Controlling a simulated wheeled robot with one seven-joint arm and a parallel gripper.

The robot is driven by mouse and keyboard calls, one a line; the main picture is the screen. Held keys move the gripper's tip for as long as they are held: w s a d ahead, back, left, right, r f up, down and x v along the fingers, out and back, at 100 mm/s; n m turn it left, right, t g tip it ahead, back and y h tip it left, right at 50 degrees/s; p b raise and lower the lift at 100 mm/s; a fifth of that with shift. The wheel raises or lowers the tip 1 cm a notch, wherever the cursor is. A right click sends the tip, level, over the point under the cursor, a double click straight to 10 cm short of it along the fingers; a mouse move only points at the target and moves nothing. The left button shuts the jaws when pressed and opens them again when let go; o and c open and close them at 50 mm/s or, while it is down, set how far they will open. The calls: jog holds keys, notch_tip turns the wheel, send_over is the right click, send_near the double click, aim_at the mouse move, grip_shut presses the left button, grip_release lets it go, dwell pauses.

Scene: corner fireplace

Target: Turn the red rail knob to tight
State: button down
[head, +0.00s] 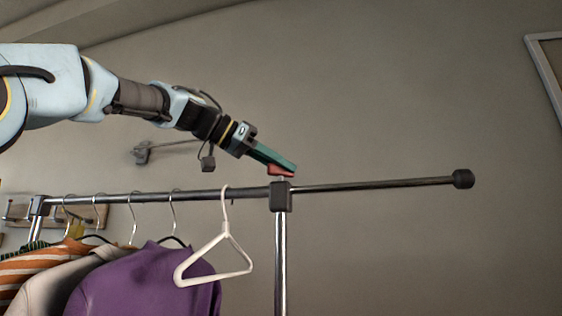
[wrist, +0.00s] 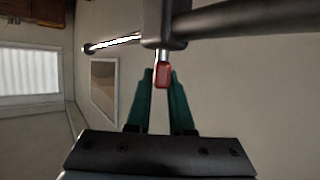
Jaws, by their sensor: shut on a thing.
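The red rail knob (head: 281,171) sits on top of the black clamp block (head: 281,196) where the rail meets the upright post. In the wrist view the red knob (wrist: 162,76) lies between the tips of my gripper's green fingers (wrist: 162,86). My gripper (head: 290,166) reaches down to the knob from the upper left in the head view and is shut on it. The fingers partly hide the knob in the head view. I cannot tell which way the knob is turned.
The metal rail (head: 380,185) runs right to a black end cap (head: 463,179). A white hanger (head: 228,245) hangs just left of the clamp. A purple garment (head: 150,280) and other clothes hang further left. The space above the rail's right part is clear.

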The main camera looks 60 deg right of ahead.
jog(key=m+g+y+p, duration=0.2)
jog(key=p, duration=0.1)
jog(key=m+g+y+p, duration=0.1)
jog(key=m+g+p, duration=0.1)
jog(key=p, duration=0.1)
jog(key=shift+w+r+y, duration=0.1)
jog(key=shift+r+y, duration=0.3)
jog(key=m+y+p, duration=0.1)
jog(key=p, duration=0.1)
jog(key=m+g+y+p, duration=0.1)
jog(key=p, duration=0.1)
jog(key=shift+f+m+y, duration=0.2)
jog(key=shift+m+y, duration=0.2)
jog(key=shift+f+m+g+y+p, duration=0.1)
jog(key=shift+m+g+y+p, duration=0.25)
jog(key=shift+p, duration=0.45)
jog(key=shift+f+m, duration=0.2)
jog(key=shift+m, duration=0.05)
jog(key=c, duration=0.8)
grip_release()
